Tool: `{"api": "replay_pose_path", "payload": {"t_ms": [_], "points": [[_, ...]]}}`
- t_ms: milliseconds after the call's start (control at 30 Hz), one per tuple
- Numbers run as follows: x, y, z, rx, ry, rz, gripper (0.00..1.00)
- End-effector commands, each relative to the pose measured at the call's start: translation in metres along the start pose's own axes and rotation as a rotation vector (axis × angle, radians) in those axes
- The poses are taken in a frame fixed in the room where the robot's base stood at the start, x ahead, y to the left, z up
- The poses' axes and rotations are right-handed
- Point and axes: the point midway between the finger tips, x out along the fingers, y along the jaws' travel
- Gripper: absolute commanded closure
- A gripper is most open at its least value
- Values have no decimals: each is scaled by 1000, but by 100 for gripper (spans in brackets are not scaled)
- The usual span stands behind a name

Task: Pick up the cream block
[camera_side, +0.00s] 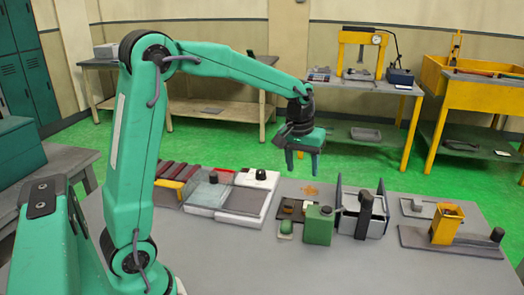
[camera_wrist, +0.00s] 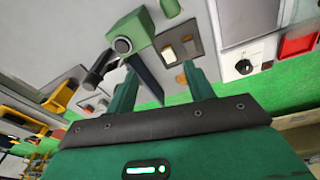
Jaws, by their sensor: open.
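A small cream block (camera_side: 307,206) rests on a dark tray (camera_side: 283,215) beside a brown block (camera_side: 288,210). In the wrist view the cream block (camera_wrist: 168,55) shows beyond and between my two fingers, with the brown block (camera_wrist: 187,38) next to it on the dark tray (camera_wrist: 196,46). My gripper (camera_side: 303,162) is open and empty, fingers pointing down, above and behind the tray and well clear of it. It also shows in the wrist view (camera_wrist: 160,72).
A green box (camera_side: 320,226) stands close to the right of the tray, with a dark-sided holder (camera_side: 375,222) beyond it. A small green piece (camera_side: 286,227) lies in front. A white case with a black knob (camera_side: 244,200) lies to the left. The bench front is clear.

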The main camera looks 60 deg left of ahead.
Motion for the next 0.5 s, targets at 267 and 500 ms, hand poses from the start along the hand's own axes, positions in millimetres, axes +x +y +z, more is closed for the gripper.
{"api": "replay_pose_path", "payload": {"t_ms": [267, 500], "points": [[55, -1, -39, -118, -68, -37, 47], [98, -4, -62, -203, -113, -63, 47]]}}
